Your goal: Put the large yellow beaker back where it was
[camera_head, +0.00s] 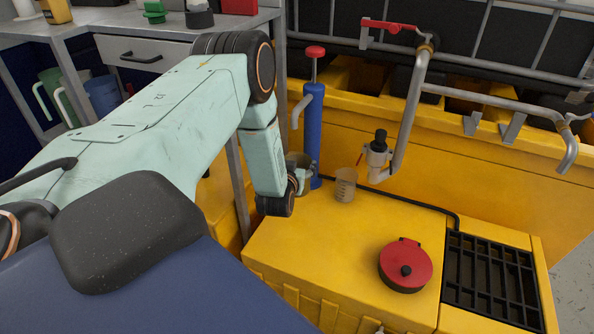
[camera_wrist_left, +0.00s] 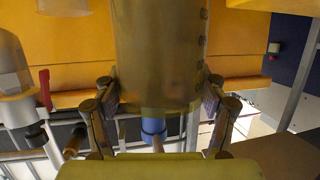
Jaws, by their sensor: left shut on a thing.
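My left gripper (camera_head: 302,181) is over the yellow bench top, close to the blue pump. It is shut on the large yellow beaker (camera_wrist_left: 158,50), with one finger on each side in the left wrist view (camera_wrist_left: 158,105). The beaker is see-through and yellowish brown, with marks along one side. In the head view only part of the beaker (camera_head: 300,160) shows behind my wrist. I cannot tell whether its base touches the bench top. My right gripper is not in view.
A smaller clear beaker (camera_head: 345,185) stands just right of my left gripper. The blue pump (camera_head: 314,130) with a red knob stands behind. A tap (camera_head: 378,158), a red lid (camera_head: 405,266) and a black grate (camera_head: 492,280) lie to the right. The front middle of the yellow top (camera_head: 310,240) is clear.

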